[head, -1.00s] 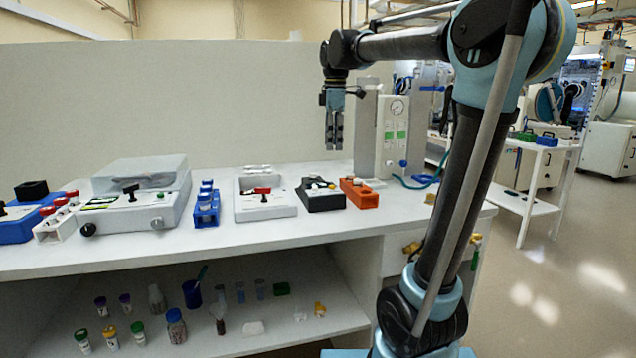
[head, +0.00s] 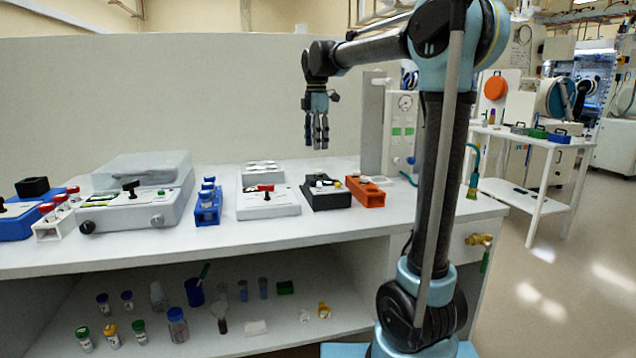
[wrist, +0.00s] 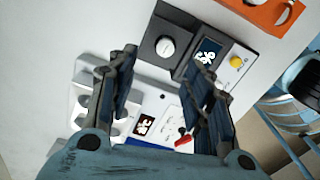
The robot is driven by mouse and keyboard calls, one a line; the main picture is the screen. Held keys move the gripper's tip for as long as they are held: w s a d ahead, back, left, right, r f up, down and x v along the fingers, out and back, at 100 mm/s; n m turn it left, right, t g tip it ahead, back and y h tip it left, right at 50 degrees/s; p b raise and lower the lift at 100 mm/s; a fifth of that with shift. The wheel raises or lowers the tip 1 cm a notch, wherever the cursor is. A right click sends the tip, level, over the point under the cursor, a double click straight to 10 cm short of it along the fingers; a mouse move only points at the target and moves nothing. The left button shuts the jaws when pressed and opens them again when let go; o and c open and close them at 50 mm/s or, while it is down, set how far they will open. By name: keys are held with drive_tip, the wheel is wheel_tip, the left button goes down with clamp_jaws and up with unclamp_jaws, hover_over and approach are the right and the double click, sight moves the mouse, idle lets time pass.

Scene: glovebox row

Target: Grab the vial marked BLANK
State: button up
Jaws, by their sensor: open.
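No label reading BLANK can be made out in either view. Small capped vials stand in a white rack (head: 52,231) with red caps at the bench's left, and in a blue rack (head: 207,208) with blue caps. An orange block (head: 366,191) with a pale cap in it sits at the bench's right; its edge also shows in the wrist view (wrist: 268,14). My gripper (head: 317,146) is open and empty, pointing down, well above the bench behind the dark instrument. In the wrist view its fingers (wrist: 167,62) are spread over the instruments.
A dark instrument (head: 327,197) and a white instrument (head: 268,207) with a red lever stand beside the orange block. A lidded grey instrument (head: 137,205) stands left. A gauge panel (head: 404,130) rises behind at right. Several jars and vials stand on the lower shelf (head: 255,343).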

sight(318, 170)
wheel_tip(318, 170, down, 4)
drive_tip(key=shift+r, duration=0.1)
drive_tip(key=shift+s+d+f, duration=0.15)
drive_tip(key=shift+f, duration=1.25)
drive_tip(key=shift+s+d+f, duration=0.15)
drive_tip(key=shift+f, duration=1.2)
drive_tip(key=c, duration=1.1)
